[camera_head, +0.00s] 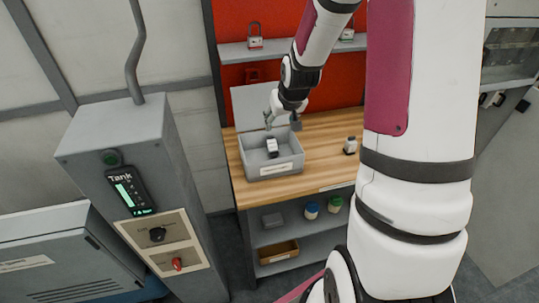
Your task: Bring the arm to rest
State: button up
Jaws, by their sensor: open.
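My gripper (283,120) is open above a grey open-topped box (279,171) on the wooden workbench (318,177). My arm reaches from the right of the picture over the bench and bends down to the gripper. A small white item with a dark end (272,147) is in the box, below the gripper and apart from it. The box's lid (262,103) stands upright behind it.
A small jar (350,146) stands on the bench right of the box. Shelves with padlocks (255,36) are on the red back panel. A grey tank cabinet (128,172) stands at left. Jars (312,211) and a tan bin (278,252) are on shelves below.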

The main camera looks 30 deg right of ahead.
jog(key=s+a+r+n+b, duration=0.1)
jog(key=s+a+r, duration=0.35)
jog(key=r, duration=0.25)
jog(key=s+a+r+n, duration=0.1)
jog(key=s+a+r, duration=0.2)
jog(key=a+r, duration=0.35)
jog(key=s+a+r, duration=0.2)
jog(key=s+a, duration=0.1)
jog(key=s, duration=0.5)
jog(key=s+a+r+n+y+b, duration=0.1)
jog(key=s+a+r, duration=0.2)
jog(key=s, duration=0.5)
jog(key=shift+a+r+y, duration=0.25)
jog(key=shift+a+y, duration=0.05)
jog(key=shift+a, duration=0.35)
